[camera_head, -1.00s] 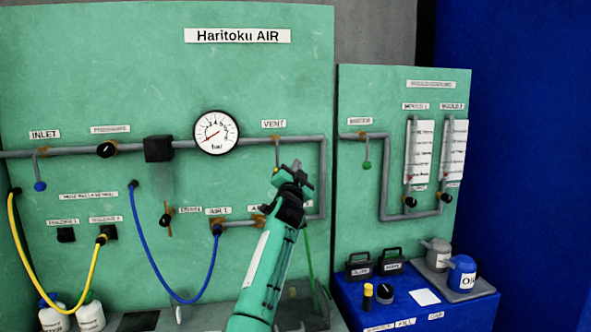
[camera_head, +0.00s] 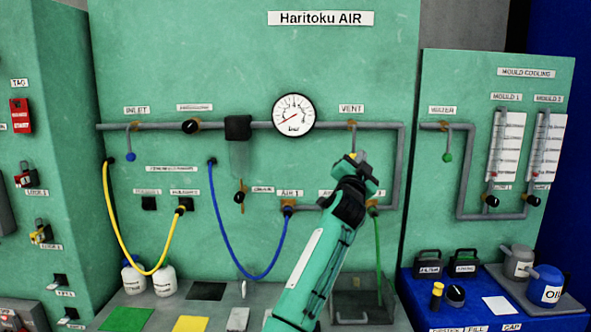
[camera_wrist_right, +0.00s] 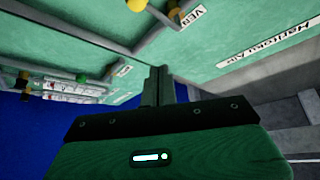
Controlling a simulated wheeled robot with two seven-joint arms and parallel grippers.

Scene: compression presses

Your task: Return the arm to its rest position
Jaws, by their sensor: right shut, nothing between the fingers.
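My right arm (camera_head: 318,262) reaches up from the bottom of the head view. My right gripper (camera_head: 352,160) is at its tip, in front of the green air panel (camera_head: 420,25), just below the VENT label (camera_head: 351,108). In the right wrist view the two fingers (camera_wrist_right: 158,85) are together with nothing between them. The yellow-tipped vent valve handle (camera_wrist_right: 137,5) shows beyond them at the top; whether the fingers touch anything is hard to tell. My left gripper is not in view.
A pressure gauge (camera_head: 294,115) sits on the grey pipe left of the gripper. Yellow (camera_head: 120,235), blue (camera_head: 232,255) and green (camera_head: 378,260) hoses hang on the panel. A blue bench (camera_head: 420,300) with an oil can (camera_head: 545,285) stands at right. A side panel (camera_head: 60,130) stands at left.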

